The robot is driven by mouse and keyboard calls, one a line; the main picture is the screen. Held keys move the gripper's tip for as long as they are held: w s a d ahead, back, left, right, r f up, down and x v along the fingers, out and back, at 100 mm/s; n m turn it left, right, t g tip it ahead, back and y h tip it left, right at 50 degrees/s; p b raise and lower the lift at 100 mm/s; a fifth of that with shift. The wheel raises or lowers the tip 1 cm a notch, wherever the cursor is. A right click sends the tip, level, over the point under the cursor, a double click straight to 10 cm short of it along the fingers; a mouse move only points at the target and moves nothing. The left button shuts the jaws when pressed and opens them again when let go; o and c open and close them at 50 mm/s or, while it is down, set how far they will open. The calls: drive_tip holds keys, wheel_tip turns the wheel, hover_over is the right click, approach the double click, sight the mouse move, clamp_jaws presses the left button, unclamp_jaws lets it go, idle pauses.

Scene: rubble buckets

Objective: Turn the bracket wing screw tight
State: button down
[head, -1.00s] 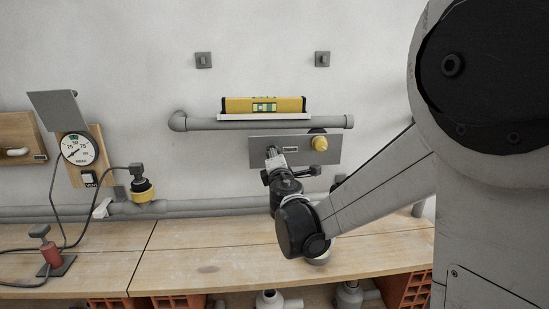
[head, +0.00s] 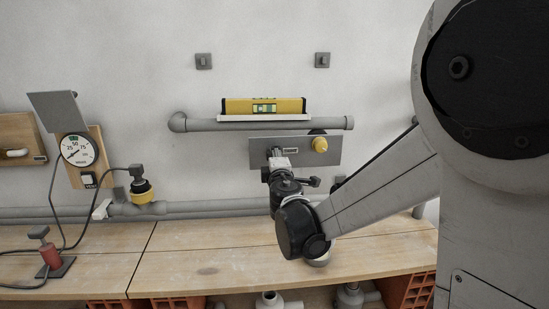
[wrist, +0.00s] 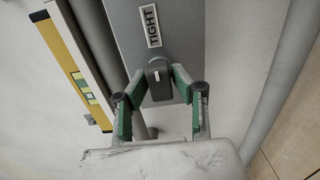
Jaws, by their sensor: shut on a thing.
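The wing screw (wrist: 158,75), a dark block with a small white mark, stands out from the grey bracket plate (wrist: 185,30) in the wrist view. A white label reading TIGHT (wrist: 152,27) is on the plate near it. My gripper (wrist: 160,84) has its green-padded fingers closed on the screw, one on each side. In the head view my gripper (head: 276,158) reaches the left part of the bracket plate (head: 326,158) and hides the screw there. A yellow knob (head: 320,144) sits at the right of the plate.
A grey pipe (head: 250,124) with a yellow spirit level (head: 240,106) on it runs just above the plate. A gauge (head: 79,149) and a yellow-collared fitting (head: 143,191) are to the left. The wooden bench (head: 190,262) below is mostly clear.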

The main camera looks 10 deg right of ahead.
drive_tip(key=c, duration=1.5)
unclamp_jaws()
drive_tip(key=s, duration=0.4)
drive_tip(key=s+a, duration=0.1)
drive_tip(key=s, duration=0.7)
drive_tip(key=shift+a, duration=0.35)
drive_tip(key=s+d+m+g+h+p, duration=0.25)
drive_tip(key=s+d+m+g, duration=0.45)
drive_tip(key=s+m, duration=0.45)
drive_tip(key=s+a+f+m+g+y, duration=0.1)
drive_tip(key=s, duration=0.4)
drive_tip(key=s+a+f+m+g+y+p, duration=0.1)
drive_tip(key=s+a+f+m+y, duration=0.1)
drive_tip(key=s, duration=0.3)
drive_tip(key=s+a+f+m+g+y+p, duration=0.1)
drive_tip(key=s+a+y, duration=0.1)
drive_tip(key=s, duration=0.3)
drive_tip(key=shift+s+a+f+m+g, duration=0.15)
drive_tip(key=shift+s+f+m+g, duration=0.05)
drive_tip(key=shift+m+g, duration=0.2)
